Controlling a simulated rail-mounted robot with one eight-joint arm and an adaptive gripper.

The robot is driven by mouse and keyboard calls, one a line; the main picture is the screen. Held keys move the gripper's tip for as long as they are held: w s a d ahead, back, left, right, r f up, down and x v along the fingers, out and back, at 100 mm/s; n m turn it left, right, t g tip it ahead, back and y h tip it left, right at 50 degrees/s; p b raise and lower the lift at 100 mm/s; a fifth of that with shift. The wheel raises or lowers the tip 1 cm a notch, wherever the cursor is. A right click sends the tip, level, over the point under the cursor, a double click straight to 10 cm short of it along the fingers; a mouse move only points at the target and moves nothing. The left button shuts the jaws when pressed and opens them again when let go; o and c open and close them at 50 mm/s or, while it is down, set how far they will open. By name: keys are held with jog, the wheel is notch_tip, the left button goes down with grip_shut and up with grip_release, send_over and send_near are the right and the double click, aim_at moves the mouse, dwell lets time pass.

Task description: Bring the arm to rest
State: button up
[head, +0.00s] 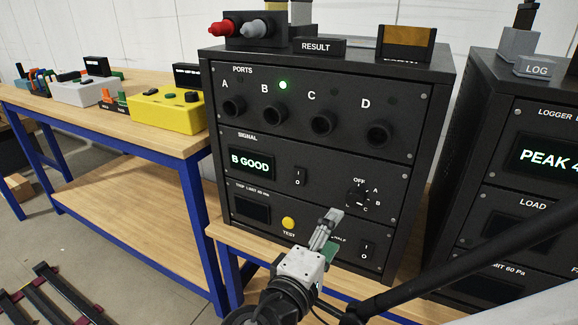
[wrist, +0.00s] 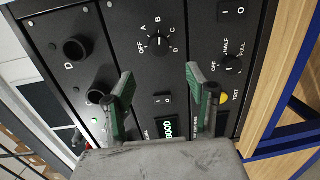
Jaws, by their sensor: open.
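My gripper (head: 328,234) is in front of the lower part of the black rack (head: 330,165), at the lower middle of the head view. In the wrist view my gripper (wrist: 161,82) has its two green-padded fingers spread well apart with nothing between them. Beyond the fingers the rack's front panel shows turned on its side, with the selector knob (wrist: 158,43), the yellow TEST button (wrist: 223,98) and part of the GOOD display (wrist: 167,128). In the head view my arm hides part of the bottom panel.
The display (head: 250,163) reads B GOOD and a green light is lit by port B. A second rack (head: 510,180) stands close on the right. A wooden bench (head: 150,135) with a yellow box (head: 165,110) is on the left. Dark rails (head: 50,300) lie on the floor.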

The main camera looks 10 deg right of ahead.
jog(key=s+d+f+m+g+y, duration=0.2)
jog(key=d+f+m+g+y, duration=0.35)
jog(key=d+f+g, duration=0.2)
notch_tip(320, 180, up, 18)
jog(key=s+m+y+p, duration=0.2)
jog(key=m+y+p, duration=0.3)
jog(key=p, duration=0.9)
jog(key=shift+s+a+t, duration=0.15)
jog(key=shift+s+t, duration=0.1)
jog(key=shift+t, duration=0.2)
